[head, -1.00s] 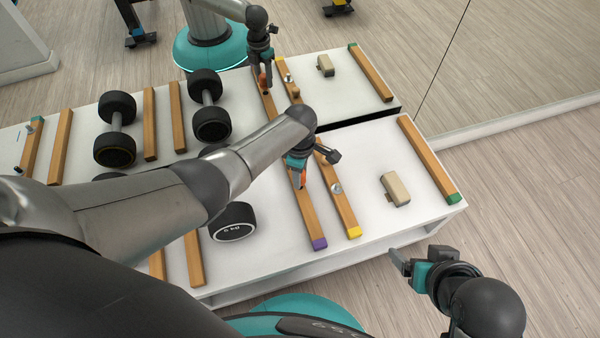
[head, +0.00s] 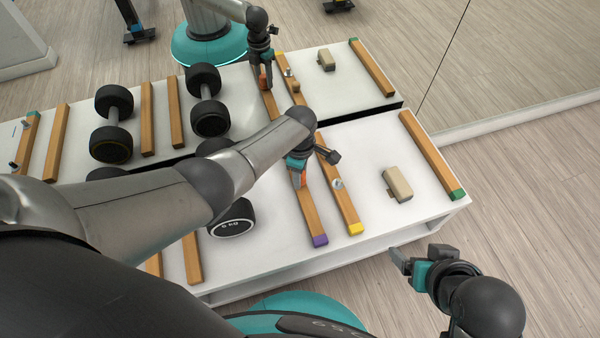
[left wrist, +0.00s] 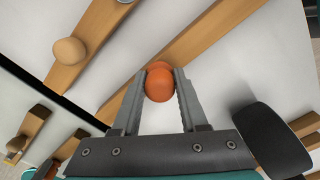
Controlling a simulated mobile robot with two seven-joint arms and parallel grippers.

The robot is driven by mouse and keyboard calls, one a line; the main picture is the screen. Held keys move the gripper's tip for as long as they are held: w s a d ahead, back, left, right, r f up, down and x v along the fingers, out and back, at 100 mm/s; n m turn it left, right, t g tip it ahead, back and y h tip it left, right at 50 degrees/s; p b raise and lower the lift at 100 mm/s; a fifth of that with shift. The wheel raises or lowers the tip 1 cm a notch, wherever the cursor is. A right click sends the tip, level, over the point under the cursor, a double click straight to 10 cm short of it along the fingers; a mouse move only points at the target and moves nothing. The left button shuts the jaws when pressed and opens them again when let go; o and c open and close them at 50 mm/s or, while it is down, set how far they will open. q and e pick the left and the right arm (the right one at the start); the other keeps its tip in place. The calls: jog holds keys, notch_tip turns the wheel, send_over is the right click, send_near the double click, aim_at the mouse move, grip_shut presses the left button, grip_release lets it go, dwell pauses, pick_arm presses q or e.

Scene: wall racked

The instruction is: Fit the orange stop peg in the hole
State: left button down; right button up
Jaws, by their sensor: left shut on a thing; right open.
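My left gripper (head: 299,165) is shut on the orange stop peg (head: 300,181), over the wooden rail with the purple end (head: 311,218). In the left wrist view the rounded head of the peg (left wrist: 160,84) sits between the two fingertips (left wrist: 160,80), with that rail (left wrist: 205,42) behind it. The hole does not show; the peg and gripper cover that part of the rail. I cannot tell whether the peg's lower end is in a hole. My right gripper (head: 402,264) is open and empty off the front right of the white bench.
A yellow-ended rail (head: 347,213) with a silver knob (head: 337,184) lies just right. A beige block (head: 397,184) and green-ended rail (head: 432,155) are further right. A black dumbbell (head: 232,219) is left of the peg. A mirror behind reflects the bench and my arm.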

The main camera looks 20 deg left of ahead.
pick_arm(q)
jog(key=shift+f, duration=0.3)
jog(key=shift+c, duration=1.8)
grip_release()
notch_tip(320, 180, up, 15)
jog(key=p, duration=1.1)
jog(key=shift+s+r, duration=0.1)
